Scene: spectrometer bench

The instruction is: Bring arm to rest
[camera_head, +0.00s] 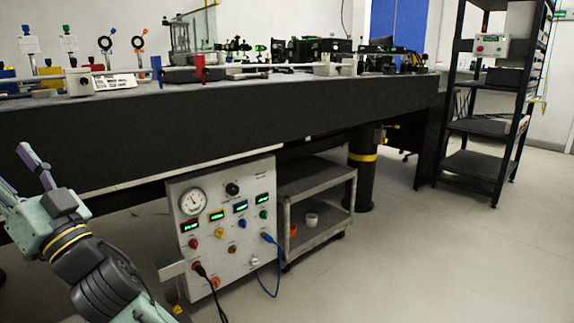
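My arm reaches in from the lower left, with its dark wrist and pale green links in front of the bench. My gripper (14,166) is at the left edge, pointing up and left, in front of the bench's dark side. Its purple fingers stand apart with a gap between them, and I see nothing held there. One finger is partly cut off by the picture's edge.
The long dark bench (270,116) carries optical parts and a red clamp (199,68). Below are a control panel (225,222) with dials and cables, and a grey cart (318,185). A black shelf rack (487,125) stands right. The right floor (440,260) is clear.

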